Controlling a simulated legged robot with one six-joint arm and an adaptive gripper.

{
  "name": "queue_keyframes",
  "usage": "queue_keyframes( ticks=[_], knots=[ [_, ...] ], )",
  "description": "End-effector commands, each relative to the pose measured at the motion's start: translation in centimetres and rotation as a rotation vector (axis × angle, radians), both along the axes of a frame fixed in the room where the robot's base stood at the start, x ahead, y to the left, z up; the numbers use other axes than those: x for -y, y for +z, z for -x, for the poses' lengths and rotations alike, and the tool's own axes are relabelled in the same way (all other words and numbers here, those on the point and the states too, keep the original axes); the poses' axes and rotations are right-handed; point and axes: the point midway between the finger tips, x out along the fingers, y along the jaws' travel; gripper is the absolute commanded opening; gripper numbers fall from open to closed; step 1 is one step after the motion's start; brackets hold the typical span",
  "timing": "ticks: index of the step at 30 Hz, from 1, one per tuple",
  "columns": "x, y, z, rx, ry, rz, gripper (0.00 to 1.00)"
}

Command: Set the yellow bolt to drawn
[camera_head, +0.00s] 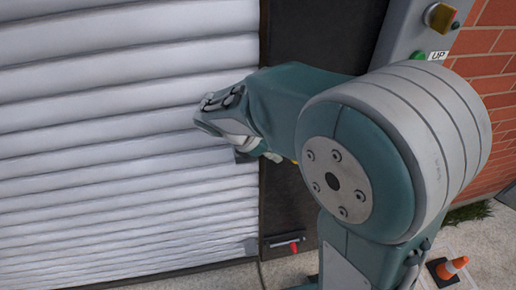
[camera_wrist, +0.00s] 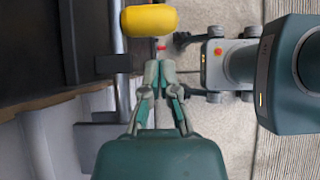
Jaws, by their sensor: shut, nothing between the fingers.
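The yellow bolt shows in the wrist view as a thick yellow grip (camera_wrist: 149,19) beside a grey bar (camera_wrist: 121,65) along the dark frame. My gripper (camera_wrist: 157,68) is shut and empty, its fingertips just below the yellow grip in the picture. Whether they touch it I cannot tell. In the head view my gripper (camera_head: 272,156) is in front of the dark door post, partly hidden by my arm. Only a small yellow sliver (camera_head: 294,161) shows beside my arm there; most of the bolt is hidden, so its setting cannot be read.
A ribbed roller shutter (camera_head: 120,130) fills the left. A red-handled bolt (camera_head: 293,246) sits low on the dark post (camera_head: 285,215). A traffic cone (camera_head: 451,268) stands lower right.

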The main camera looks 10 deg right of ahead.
Motion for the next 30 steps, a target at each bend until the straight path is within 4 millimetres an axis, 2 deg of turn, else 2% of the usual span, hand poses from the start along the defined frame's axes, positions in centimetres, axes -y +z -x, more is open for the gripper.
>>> queue_keyframes(
  ticks=[3,6,19,30],
  knots=[
    [1.4,-0.3,0.0,-0.002,-0.001,0.002,0.00],
    [1.9,-0.4,0.0,0.000,0.000,0.001,0.00],
    [2.6,-0.4,0.0,0.000,-0.001,0.001,0.00],
    [9.0,-0.4,-0.1,0.001,-0.004,0.000,0.00]
  ],
)
